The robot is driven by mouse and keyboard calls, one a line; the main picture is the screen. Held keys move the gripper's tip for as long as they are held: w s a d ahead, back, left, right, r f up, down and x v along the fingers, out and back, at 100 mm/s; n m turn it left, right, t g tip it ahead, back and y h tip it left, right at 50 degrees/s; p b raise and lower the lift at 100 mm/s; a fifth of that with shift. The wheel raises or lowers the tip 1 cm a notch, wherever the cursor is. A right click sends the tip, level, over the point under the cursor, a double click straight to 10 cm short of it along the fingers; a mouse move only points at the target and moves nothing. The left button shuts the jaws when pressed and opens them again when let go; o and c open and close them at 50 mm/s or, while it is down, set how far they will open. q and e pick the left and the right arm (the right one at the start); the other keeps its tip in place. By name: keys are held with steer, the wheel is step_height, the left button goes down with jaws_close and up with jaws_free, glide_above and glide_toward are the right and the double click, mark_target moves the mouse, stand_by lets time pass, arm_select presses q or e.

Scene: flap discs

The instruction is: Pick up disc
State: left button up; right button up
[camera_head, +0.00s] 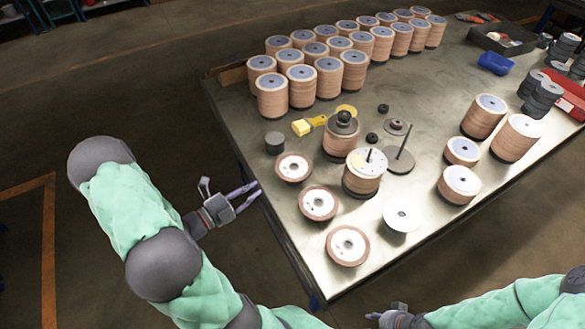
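Three flap discs with pale centres lie singly near the table's left front edge: one nearest the back (293,167), one in the middle (318,203) and one nearest the front (347,246). A stack of discs on a spindle (364,172) stands to their right. Another stack with a black knob on top (341,137) stands behind it. My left gripper (257,189) is at the table's left edge, left of the single discs and apart from them. Its two fingers are spread and nothing shows between them. My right gripper (376,316) shows small at the bottom edge, off the table's front; its fingers are unclear.
Rows of tall disc stacks (329,77) fill the back of the table (430,120). More stacks (515,138) stand at the right. A bare upright spindle (403,148), a toothed metal disc (402,215), a yellow brush (310,124) and a blue bin (495,63) are also there.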

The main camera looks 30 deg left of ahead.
mark_target(277, 170)
arm_select(q)
steer(key=b+x, duration=0.1)
steer(key=x, duration=0.4)
steer(key=shift+w+a+f, duration=0.1)
steer(key=shift+w, duration=0.05)
steer(key=b+x, duration=0.2)
steer(key=x, duration=0.1)
steer(key=shift+w+f, duration=0.15)
steer(key=shift+w, duration=0.2)
steer(key=shift+w+b, duration=0.4)
steer(key=shift+w, duration=0.25)
jaws_close()
